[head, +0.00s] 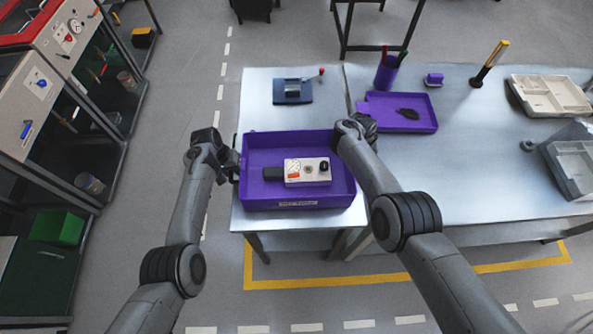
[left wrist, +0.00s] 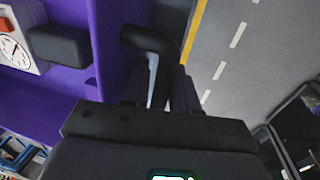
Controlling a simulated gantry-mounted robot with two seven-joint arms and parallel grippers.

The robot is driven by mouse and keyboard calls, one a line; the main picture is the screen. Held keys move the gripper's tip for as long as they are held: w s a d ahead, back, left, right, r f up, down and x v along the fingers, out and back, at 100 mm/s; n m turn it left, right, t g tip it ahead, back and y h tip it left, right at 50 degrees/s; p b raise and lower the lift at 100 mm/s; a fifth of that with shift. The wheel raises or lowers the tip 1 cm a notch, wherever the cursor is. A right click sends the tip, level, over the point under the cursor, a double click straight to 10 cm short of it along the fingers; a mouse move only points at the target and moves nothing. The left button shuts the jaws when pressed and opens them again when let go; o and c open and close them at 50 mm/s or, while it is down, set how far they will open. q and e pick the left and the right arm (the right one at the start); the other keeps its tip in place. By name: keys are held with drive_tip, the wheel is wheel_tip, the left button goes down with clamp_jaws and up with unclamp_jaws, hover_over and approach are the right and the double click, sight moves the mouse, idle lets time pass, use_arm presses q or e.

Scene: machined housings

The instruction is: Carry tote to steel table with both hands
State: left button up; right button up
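The purple tote (head: 322,201) is over the left end of the steel tabletop (head: 260,220); I cannot tell whether it touches the top. It looks level and holds a pale device with a dial and a dark block (head: 307,171). My left gripper (head: 235,166) is at the tote's left side. In the left wrist view the gripper (left wrist: 160,98) is at a black bent handle (left wrist: 150,40) beside the purple wall (left wrist: 70,95); its grip is unclear. My right gripper (head: 362,124) is at the tote's far right corner, its fingers mostly hidden by my arm.
A blue block with a red-tipped lever (head: 292,92) lies behind the tote. A purple tray (head: 418,123), purple pen cup (head: 386,74) and pale trays (head: 548,95) stand to the right. A cabinet (head: 50,120) stands at left, with a floor lane between it and the table.

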use_arm(q)
clamp_jaws()
use_arm(e)
clamp_jaws()
use_arm(q)
drive_tip(key=shift+r, duration=0.15)
use_arm(e)
drive_tip(key=shift+r, duration=0.15)
